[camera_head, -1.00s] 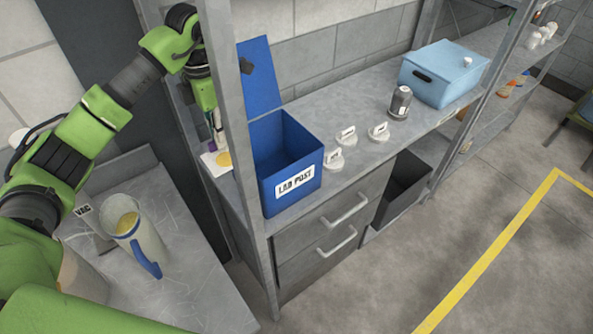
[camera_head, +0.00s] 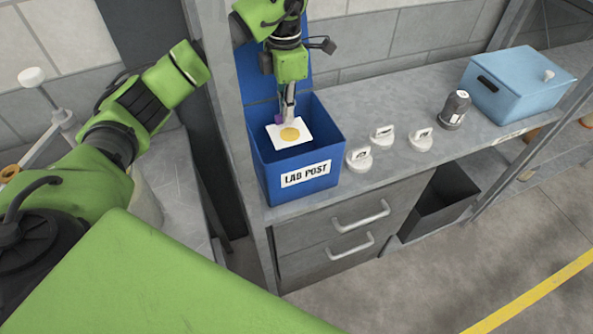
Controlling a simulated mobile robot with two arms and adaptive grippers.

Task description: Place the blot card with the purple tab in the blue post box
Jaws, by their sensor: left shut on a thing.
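The blue post box (camera_head: 301,193), labelled LAB POST, stands on the grey shelf with its lid raised at the back. My left gripper (camera_head: 288,118) points down over the box's open top. It is shut on the blot card (camera_head: 305,134), a white card with a round yellow spot and a bit of purple at its upper left edge. The card is tilted at the box's mouth, and I cannot tell how far inside the rim it is. The fingertips partly cover the purple tab. My right gripper is not in view.
Several white labelled markers (camera_head: 359,158) stand right of the box. Beyond them are a grey jar (camera_head: 454,110) and a light blue lidded bin (camera_head: 518,84). A shelf upright (camera_head: 228,120) rises just left of the box. Drawers (camera_head: 335,225) are below.

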